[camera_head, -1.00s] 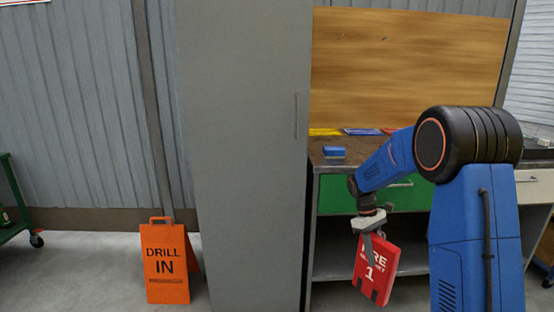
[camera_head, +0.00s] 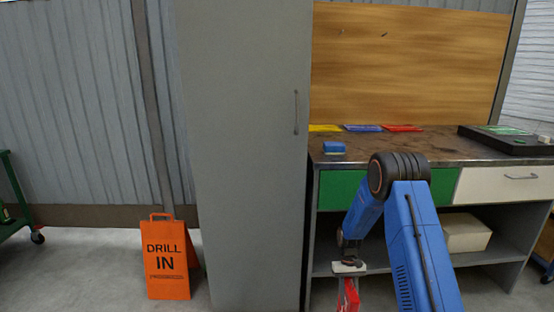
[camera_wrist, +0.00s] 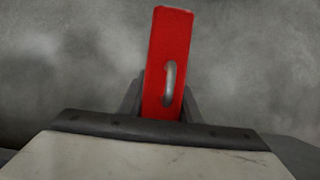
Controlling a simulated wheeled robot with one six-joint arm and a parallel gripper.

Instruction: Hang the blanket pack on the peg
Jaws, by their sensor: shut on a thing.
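The red blanket pack (camera_head: 351,298) hangs below my gripper (camera_head: 348,279), low in front of the workbench; its lower part is cut off by the picture edge. In the wrist view the pack (camera_wrist: 168,45) shows as a narrow red strip with an oblong slot, between the fingers of my gripper (camera_wrist: 162,108). My gripper is shut on it. Two small dark pegs, a left one (camera_head: 341,32) and a right one (camera_head: 384,34), stick out high on the wooden board (camera_head: 420,75). Both look empty, well above the pack.
A workbench (camera_head: 400,147) carries a blue block (camera_head: 334,147), flat coloured pieces and a black tray (camera_head: 490,145). A tall grey cabinet (camera_head: 245,150) stands left of it. An orange drill sign (camera_head: 166,285) stands on the floor at left.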

